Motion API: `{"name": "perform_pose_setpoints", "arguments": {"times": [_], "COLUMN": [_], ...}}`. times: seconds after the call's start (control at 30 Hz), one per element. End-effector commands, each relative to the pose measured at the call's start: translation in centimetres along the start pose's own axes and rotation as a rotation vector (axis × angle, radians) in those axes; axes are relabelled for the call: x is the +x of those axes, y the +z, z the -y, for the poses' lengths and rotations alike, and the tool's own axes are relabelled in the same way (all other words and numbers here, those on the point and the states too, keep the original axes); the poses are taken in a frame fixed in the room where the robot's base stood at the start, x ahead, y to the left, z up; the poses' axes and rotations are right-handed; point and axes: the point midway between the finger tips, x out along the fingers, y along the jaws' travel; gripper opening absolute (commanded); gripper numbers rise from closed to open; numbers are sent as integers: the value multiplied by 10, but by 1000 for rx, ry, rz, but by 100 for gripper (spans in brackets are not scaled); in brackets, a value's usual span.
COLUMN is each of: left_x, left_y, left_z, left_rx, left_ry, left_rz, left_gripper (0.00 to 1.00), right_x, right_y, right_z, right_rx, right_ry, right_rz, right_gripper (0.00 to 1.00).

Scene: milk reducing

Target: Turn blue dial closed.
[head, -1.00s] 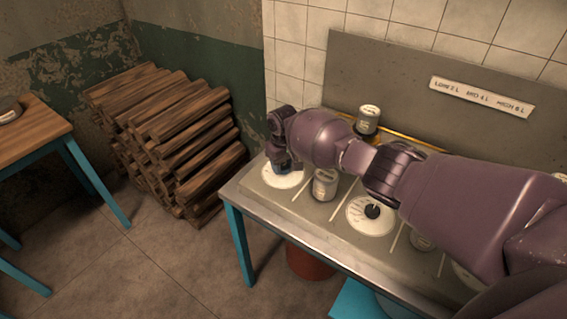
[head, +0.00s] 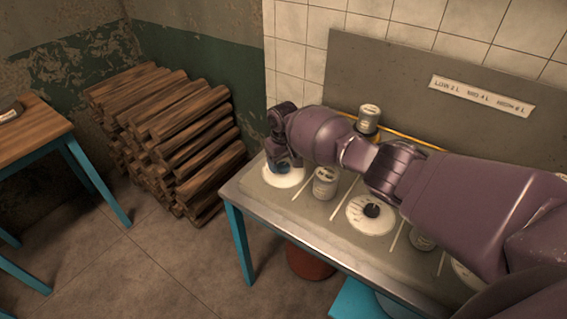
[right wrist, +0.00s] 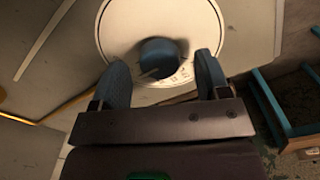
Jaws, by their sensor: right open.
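The blue dial (right wrist: 160,57) sits at the middle of a round white plate (right wrist: 120,22) in the right wrist view. In the head view, that white plate (head: 283,179) is at the left end of the metal table, and the dial (head: 284,168) is mostly hidden by my gripper. My right gripper (right wrist: 162,80) is open, pointing down, with one finger on each side of the dial. I cannot tell whether the fingers touch it. My left gripper is not in view.
A second white plate (head: 362,222) with a black dial (head: 372,210) lies right along the table (head: 243,196). A grey back panel (head: 400,80) rises behind. Stacked logs (head: 170,130) are on the floor left.

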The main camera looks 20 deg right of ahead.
Motion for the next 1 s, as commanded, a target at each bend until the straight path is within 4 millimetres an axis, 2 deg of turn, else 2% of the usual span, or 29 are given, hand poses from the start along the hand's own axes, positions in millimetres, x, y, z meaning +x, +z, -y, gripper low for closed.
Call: {"name": "perform_pose_setpoints", "arguments": {"times": [0.3, 0.5, 0.7, 1.0], "left_x": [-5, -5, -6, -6], "left_y": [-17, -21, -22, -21], "left_z": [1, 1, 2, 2], "left_rx": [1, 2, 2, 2], "left_ry": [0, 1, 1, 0], "left_rz": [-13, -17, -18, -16], "left_gripper": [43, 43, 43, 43], "right_x": [-58, -86, -98, -99], "right_y": [-1, 0, 0, 0], "right_z": [0, -1, 0, 0], "right_rx": [0, 0, 1, 1], "right_ry": [1, 1, 0, 0], "right_rz": [-5, -3, -2, -1], "right_gripper": [69, 69, 69, 69]}}
